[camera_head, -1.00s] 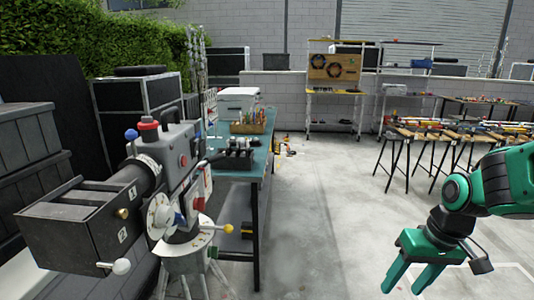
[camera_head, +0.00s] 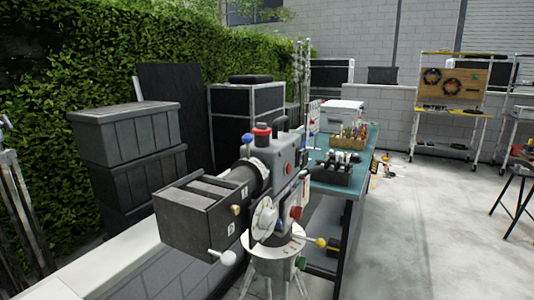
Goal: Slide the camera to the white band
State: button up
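The camera (camera_head: 282,160) stands on a tripod (camera_head: 272,285) in the lower middle of the view. It is a grey body with a black box (camera_head: 200,215) at its front left, red and blue knobs on top, and a white dial on its side. A white marked disc (camera_head: 274,240) lies under the body, with a yellow-tipped lever and a green knob (camera_head: 300,263) beside it. I cannot make out for certain which part is the white band. My gripper is outside the view.
A teal-topped workbench (camera_head: 352,160) with tools stands just behind and right of the camera. Dark stacked crates (camera_head: 125,150) and a low pale-topped wall (camera_head: 110,262) are to the left. The concrete floor (camera_head: 420,240) at right is open. A trestle (camera_head: 515,200) is at the right edge.

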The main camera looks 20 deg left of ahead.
aim_at(215, 196)
jog(key=k, duration=0.5)
jog(key=u, duration=0.65)
jog(key=i, duration=0.45)
jog(key=u, duration=0.4)
